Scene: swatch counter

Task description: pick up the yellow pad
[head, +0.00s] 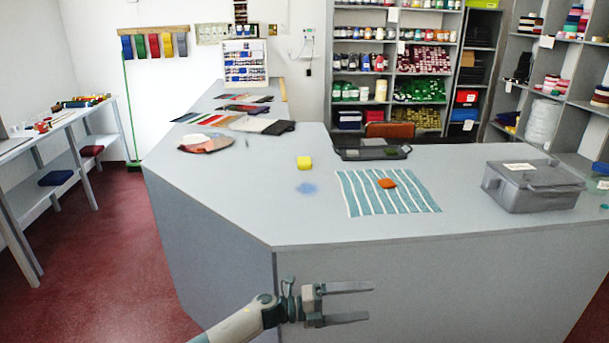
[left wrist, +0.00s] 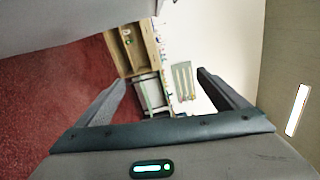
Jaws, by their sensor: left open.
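My left gripper (head: 372,303) is open and empty in the head view, in front of the counter's near edge and well short of the pad. In the left wrist view the open fingers of the left gripper (left wrist: 162,88) have nothing between them, and the pad is not seen there. My right gripper is not in view.
An orange piece (head: 387,183) lies on a teal striped cloth (head: 365,205) right of the pad. A black tray (head: 371,149) stands behind it, and a lidded grey box (head: 532,186) stands at the right.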

